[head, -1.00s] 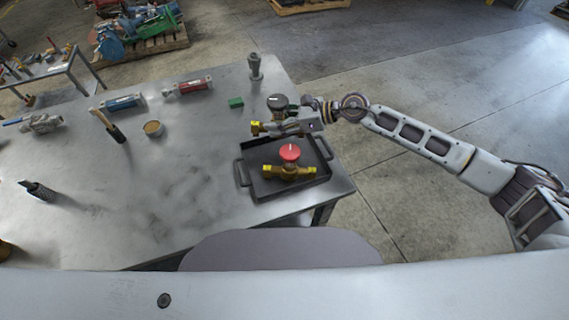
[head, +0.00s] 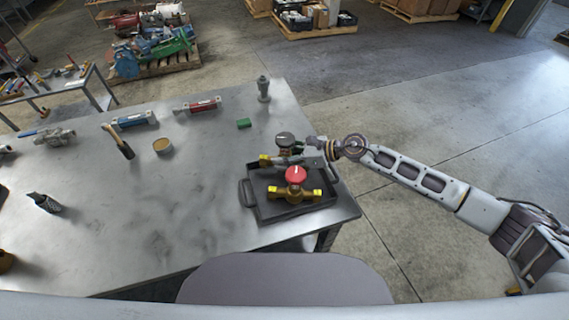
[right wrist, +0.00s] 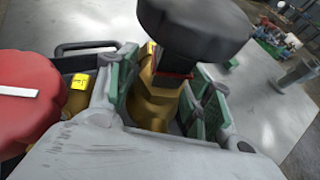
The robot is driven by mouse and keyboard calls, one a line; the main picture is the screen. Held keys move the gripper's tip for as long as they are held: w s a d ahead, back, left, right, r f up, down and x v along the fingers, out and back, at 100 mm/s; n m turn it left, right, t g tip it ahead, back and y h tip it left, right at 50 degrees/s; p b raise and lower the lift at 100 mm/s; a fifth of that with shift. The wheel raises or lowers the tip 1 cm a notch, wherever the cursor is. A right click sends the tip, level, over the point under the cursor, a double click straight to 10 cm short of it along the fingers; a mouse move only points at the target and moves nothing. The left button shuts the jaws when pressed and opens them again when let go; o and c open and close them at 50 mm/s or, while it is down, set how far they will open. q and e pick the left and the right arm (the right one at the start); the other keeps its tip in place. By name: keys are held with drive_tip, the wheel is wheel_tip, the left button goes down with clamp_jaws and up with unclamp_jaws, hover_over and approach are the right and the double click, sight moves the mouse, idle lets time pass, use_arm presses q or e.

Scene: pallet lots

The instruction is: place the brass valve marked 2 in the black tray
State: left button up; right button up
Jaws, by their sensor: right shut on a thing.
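A brass valve with a dark round knob (head: 285,139) is held in my right gripper (head: 290,160), over the back part of the black tray (head: 248,207). In the right wrist view the green-padded fingers close on both sides of the brass body (right wrist: 153,100), under the dark knob (right wrist: 195,25). A second brass valve with a red knob (head: 296,175) lies in the tray, in front of the held one; its red knob also shows in the right wrist view (right wrist: 25,100). Both have yellow tags, whose marks I cannot read. My left gripper is out of view.
The table's middle is clear.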

drive_tip(key=shift+f, duration=0.1)
idle(0.3)
drive_tip(key=shift+f, duration=1.9)
drive_tip(key=o, duration=1.6)
drive_tip(key=shift+f, duration=0.15)
